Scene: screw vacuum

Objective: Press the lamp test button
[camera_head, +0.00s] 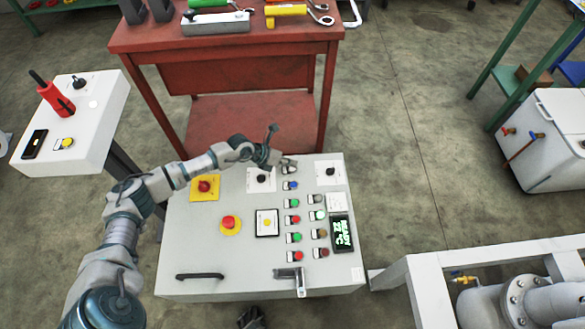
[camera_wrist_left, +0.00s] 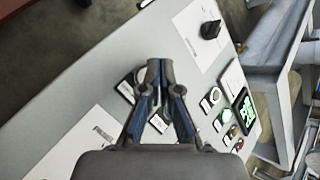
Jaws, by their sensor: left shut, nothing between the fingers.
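The grey control panel (camera_head: 190,262) carries columns of small labelled buttons. They include a blue button (camera_head: 292,185), a green button (camera_head: 294,203) and a red button (camera_head: 294,219). The labels are too small to read, so I cannot tell which is the lamp test button. My left gripper (camera_head: 284,163) is at the panel's far edge, by the top of the button column. In the left wrist view the left gripper (camera_wrist_left: 160,68) is shut and empty, and its fingers hide part of the panel behind them. A dark part at the bottom edge looks like my right gripper (camera_head: 252,318), mostly cut off.
The panel also has a red emergency button (camera_head: 229,223), a rotary switch on a yellow plate (camera_head: 205,187), a lit display (camera_head: 342,234) and a metal latch (camera_head: 298,280). A red workbench (camera_head: 240,75) stands behind; a white side box (camera_head: 88,117) is at left.

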